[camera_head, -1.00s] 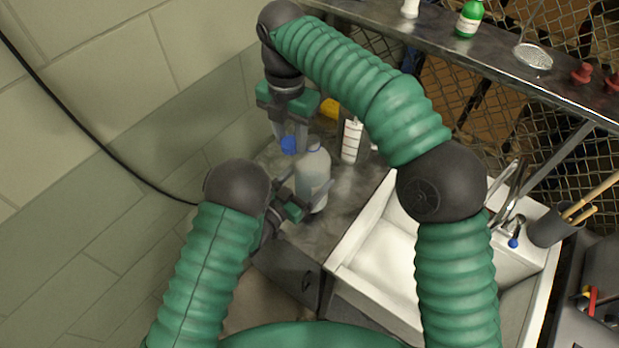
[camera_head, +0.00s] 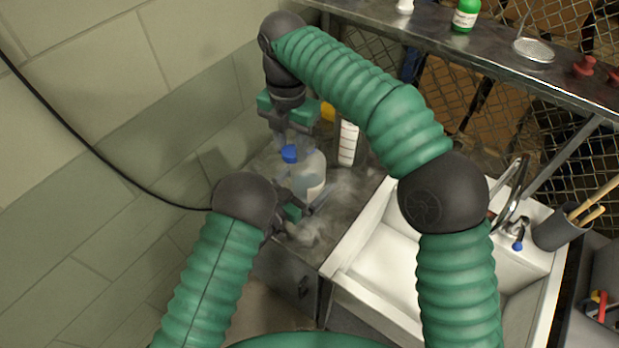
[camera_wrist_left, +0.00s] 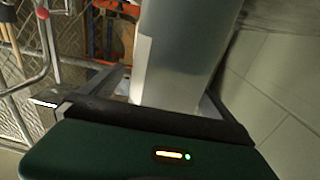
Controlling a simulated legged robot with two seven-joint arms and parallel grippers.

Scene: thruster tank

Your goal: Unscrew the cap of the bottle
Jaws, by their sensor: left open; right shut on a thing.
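The clear, greyish bottle (camera_head: 310,172) stands upright on the dark metal counter in the corner. My right gripper (camera_head: 291,146) comes down from above and is shut on the blue cap (camera_head: 290,154). The cap shows at the upper left of the bottle; whether it touches the neck now I cannot tell. My left gripper (camera_head: 305,200) is open low beside the bottle, with its fingers around the lower body. In the left wrist view the bottle (camera_wrist_left: 180,50) rises between the spread fingers; its top is out of that view.
A white-labelled container (camera_head: 348,143) stands close right of the bottle, with a yellow item (camera_head: 327,111) behind. A white sink (camera_head: 375,255) is to the right. A metal shelf (camera_head: 450,45) with a green bottle (camera_head: 466,15) runs above. The tiled wall is close on the left.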

